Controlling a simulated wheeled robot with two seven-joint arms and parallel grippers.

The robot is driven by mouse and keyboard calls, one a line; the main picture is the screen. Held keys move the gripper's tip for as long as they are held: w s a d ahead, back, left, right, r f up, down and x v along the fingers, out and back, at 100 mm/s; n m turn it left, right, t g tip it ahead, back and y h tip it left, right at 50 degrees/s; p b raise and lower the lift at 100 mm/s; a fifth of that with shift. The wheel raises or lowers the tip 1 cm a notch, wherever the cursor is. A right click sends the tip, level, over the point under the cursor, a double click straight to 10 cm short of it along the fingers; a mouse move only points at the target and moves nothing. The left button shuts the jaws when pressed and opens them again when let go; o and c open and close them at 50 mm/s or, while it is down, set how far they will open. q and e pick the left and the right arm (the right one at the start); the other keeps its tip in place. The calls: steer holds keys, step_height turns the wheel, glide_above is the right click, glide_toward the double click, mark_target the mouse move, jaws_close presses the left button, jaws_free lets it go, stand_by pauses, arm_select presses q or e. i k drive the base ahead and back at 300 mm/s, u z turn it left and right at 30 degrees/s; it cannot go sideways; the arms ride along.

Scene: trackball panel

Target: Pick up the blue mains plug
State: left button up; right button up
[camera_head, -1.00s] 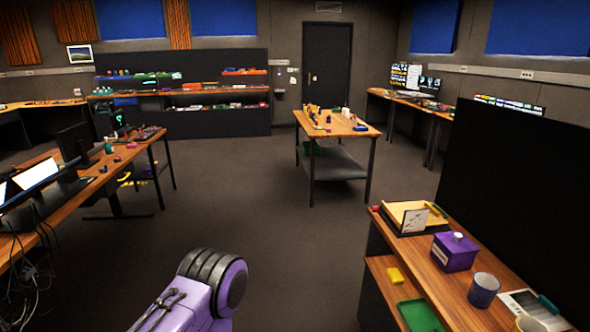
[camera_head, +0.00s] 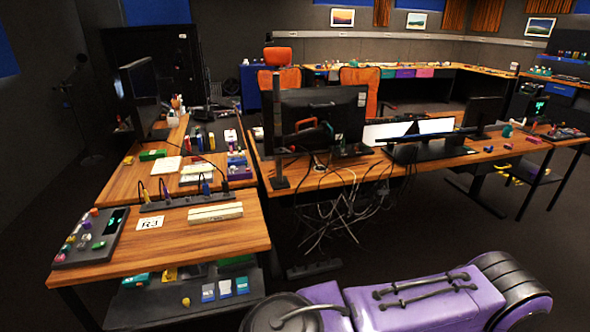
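A dark power strip (camera_head: 193,199) lies across the near left wooden table, with several plugs and cables standing up from it. A small blue plug (camera_head: 206,188) stands in the strip towards its right end; at this size I cannot be sure of its exact shape. Neither of my grippers is in view. Only a purple link of my arm shows along the bottom, well apart from the table.
A panel with coloured balls (camera_head: 88,238) sits at the table's left edge. A card marked R3 (camera_head: 151,223) and a pale bar (camera_head: 215,213) lie before the strip. A lower shelf (camera_head: 185,304) holds small items. A monitor desk with hanging cables (camera_head: 345,190) stands to the right.

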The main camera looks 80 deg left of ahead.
mark_target(205, 188)
steer(key=u, duration=3.8)
steer(key=i, duration=0.3)
